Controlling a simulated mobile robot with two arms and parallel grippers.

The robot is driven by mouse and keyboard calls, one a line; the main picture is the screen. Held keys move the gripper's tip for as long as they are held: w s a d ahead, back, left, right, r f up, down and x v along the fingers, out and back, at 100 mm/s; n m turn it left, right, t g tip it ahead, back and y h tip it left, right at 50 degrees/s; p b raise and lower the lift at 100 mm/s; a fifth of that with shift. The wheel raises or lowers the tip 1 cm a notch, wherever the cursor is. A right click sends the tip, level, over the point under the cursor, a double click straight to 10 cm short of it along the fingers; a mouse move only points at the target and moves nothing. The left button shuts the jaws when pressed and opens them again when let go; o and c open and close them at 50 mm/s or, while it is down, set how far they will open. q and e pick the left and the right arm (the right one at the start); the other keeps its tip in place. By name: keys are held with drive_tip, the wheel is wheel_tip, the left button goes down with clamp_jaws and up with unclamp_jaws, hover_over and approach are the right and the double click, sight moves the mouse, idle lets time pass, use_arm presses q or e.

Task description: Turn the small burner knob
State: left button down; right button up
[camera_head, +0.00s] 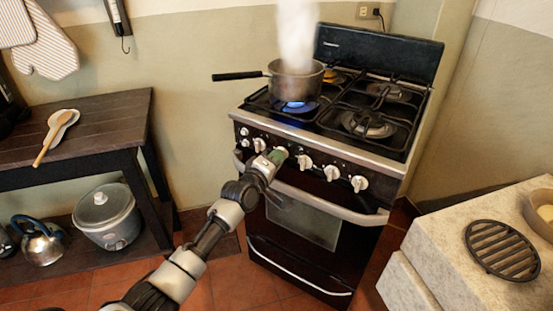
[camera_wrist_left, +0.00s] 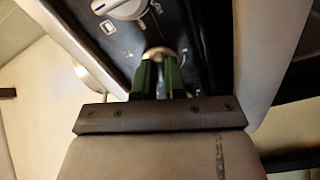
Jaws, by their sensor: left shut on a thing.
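The black stove (camera_head: 300,215) has a row of white knobs along its front panel. My left gripper (camera_head: 278,156) is at this panel, between a knob (camera_head: 259,145) on its left and another knob (camera_head: 304,162) on its right. In the left wrist view its green fingers (camera_wrist_left: 159,75) are closed around a pale rounded knob (camera_wrist_left: 160,53). The fingers hide most of that knob. A larger white knob (camera_wrist_left: 120,8) with panel markings shows above. I cannot read which burner the held knob serves. My right gripper is out of view.
The oven handle bar (camera_head: 330,203) runs below the knobs. A stone counter (camera_head: 440,260) with a black trivet (camera_head: 502,250) is at right.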

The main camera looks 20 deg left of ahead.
use_arm(q)
drive_tip(key=shift+a+f+m+p, duration=0.1)
drive_tip(key=shift+m+p, duration=0.5)
drive_tip(key=shift+m, duration=2.95)
drive_tip(key=shift+a+f+m+p, duration=0.1)
drive_tip(key=shift+m+p, duration=0.45)
drive_tip(key=shift+m, duration=3)
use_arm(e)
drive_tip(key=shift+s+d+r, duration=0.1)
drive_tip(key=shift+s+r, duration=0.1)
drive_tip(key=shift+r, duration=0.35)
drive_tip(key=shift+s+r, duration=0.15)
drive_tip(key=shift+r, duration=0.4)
use_arm(q)
drive_tip(key=c, duration=1.2)
unclamp_jaws()
drive_tip(key=shift+r, duration=0.1)
drive_tip(key=p+v, duration=0.1)
drive_tip(key=v, duration=0.9)
drive_tip(key=shift+s, duration=0.4)
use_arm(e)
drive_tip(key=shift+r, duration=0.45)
